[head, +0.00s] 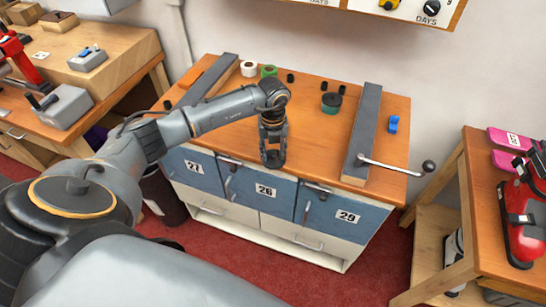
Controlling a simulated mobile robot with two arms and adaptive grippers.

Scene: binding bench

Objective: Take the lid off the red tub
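No red tub shows clearly in the head view. A small round tub with a dark lid and a green body (330,104) stands toward the back of the wooden bench top (310,130), right of centre. The lid appears to sit on it. My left gripper (273,158) points down over the front edge of the bench, in front and to the left of that tub and apart from it. I see nothing held in it, but whether its fingers are open or shut cannot be made out. My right gripper is out of view.
A grey bar with a lever (395,168) and a blue item (393,124) are on the right. A white roll (249,68), a green roll (269,71) and several small black cylinders stand at the back. The bench's middle is mostly clear. Side tables flank it.

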